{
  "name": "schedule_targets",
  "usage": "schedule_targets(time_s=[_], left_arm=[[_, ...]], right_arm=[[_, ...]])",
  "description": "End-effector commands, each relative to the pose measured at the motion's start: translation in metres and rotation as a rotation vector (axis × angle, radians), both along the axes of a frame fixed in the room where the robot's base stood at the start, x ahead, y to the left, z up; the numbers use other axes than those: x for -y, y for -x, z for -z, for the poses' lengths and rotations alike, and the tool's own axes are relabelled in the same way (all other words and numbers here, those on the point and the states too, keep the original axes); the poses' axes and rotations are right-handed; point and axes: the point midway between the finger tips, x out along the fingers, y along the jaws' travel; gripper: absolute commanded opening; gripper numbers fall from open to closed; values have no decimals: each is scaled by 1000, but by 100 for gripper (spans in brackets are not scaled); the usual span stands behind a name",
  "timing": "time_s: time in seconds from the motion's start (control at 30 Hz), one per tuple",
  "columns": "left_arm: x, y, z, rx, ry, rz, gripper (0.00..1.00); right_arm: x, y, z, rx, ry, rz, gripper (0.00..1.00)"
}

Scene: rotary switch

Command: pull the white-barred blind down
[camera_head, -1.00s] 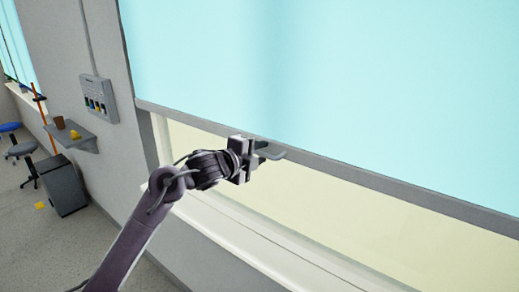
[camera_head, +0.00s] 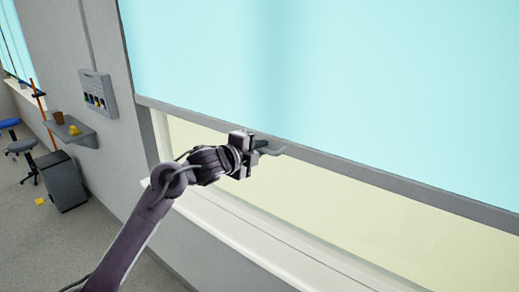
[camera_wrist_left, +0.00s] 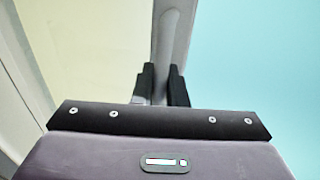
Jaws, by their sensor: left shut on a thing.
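The large light-blue blind (camera_head: 340,70) hangs over the window, with a bar that looks light grey (camera_head: 400,183) along its lower edge. A small grey handle (camera_head: 274,151) sticks out from this bar near its left end. My left gripper (camera_head: 261,146) is at the bar, shut on the handle. In the left wrist view, the two dark fingers of my left gripper (camera_wrist_left: 161,85) are on either side of the handle (camera_wrist_left: 166,45), and the blind (camera_wrist_left: 255,60) fills the right side. My right gripper is not in view.
Pale window glass (camera_head: 340,205) shows below the bar, above a white sill (camera_head: 240,235). Left on the wall are a switch panel (camera_head: 97,92) and a small shelf (camera_head: 85,140). A dark cabinet (camera_head: 62,182) and stools stand farther back. Another blue blind (camera_head: 14,45) hangs at the far left.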

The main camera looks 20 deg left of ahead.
Motion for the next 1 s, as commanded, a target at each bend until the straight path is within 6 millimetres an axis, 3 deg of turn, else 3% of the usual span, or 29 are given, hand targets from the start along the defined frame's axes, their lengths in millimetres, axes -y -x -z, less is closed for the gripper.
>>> schedule_targets(time_s=[0.27, 0.7, 1.0], left_arm=[[0, 1, 77, -12, -6, -1, 0], [0, 1, 220, -11, -5, 1, 0], [0, 1, 277, -10, -4, 1, 0]], right_arm=[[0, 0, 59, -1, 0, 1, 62], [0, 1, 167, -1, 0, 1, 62], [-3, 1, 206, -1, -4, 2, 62]])
